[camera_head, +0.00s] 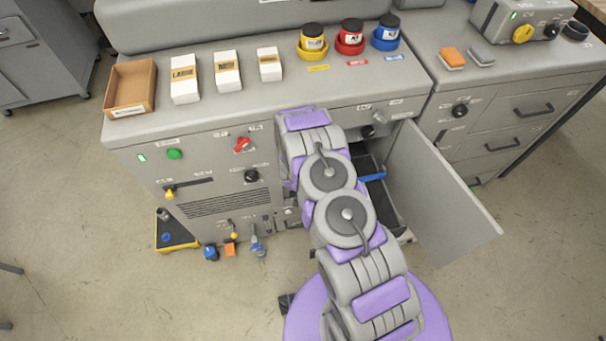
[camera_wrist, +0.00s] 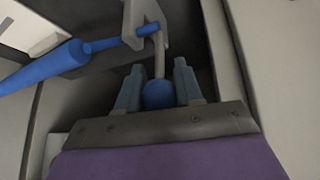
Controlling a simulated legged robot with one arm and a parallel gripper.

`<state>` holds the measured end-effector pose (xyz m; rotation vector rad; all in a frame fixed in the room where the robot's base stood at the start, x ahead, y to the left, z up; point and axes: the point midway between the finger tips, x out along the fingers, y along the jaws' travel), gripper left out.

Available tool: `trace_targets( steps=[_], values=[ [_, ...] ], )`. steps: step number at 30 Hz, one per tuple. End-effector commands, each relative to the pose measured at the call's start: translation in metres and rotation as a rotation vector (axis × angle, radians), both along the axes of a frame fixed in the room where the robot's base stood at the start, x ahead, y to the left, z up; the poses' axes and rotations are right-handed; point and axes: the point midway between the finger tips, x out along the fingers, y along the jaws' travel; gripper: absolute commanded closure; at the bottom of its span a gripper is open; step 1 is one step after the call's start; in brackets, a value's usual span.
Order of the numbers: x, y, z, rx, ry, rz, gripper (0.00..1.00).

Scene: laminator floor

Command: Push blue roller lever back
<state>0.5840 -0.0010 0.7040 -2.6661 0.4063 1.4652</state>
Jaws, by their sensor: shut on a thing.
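In the wrist view my gripper (camera_wrist: 158,84) has its two grey fingers on either side of the blue ball knob (camera_wrist: 158,96) of the roller lever. It is shut on this knob. The lever's thin metal stem (camera_wrist: 160,55) runs up from the knob to a grey bracket (camera_wrist: 147,18). A long blue roller (camera_wrist: 60,60) lies to the left of the bracket, with a thinner blue shaft reaching it. In the head view part of the blue roller (camera_head: 373,177) shows inside the open cabinet. There my arm hides my gripper and the lever.
The cabinet's grey door (camera_head: 440,195) stands open to the right of my arm. The cabinet's inner walls are close around my gripper. Several boxes and paint jars (camera_head: 350,38) stand on the machine top. A yellow-edged tray (camera_head: 175,232) and small items are at the machine's lower left.

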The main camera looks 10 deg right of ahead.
Motion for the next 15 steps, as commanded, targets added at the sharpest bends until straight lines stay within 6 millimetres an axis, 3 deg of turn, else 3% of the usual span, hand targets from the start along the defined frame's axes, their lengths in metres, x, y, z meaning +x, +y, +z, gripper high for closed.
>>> trace_targets(
  steps=[15],
  values=[
    [-0.0037, 0.0004, -0.0058, 0.000, 0.013, 0.003, 1.00]
  ],
)
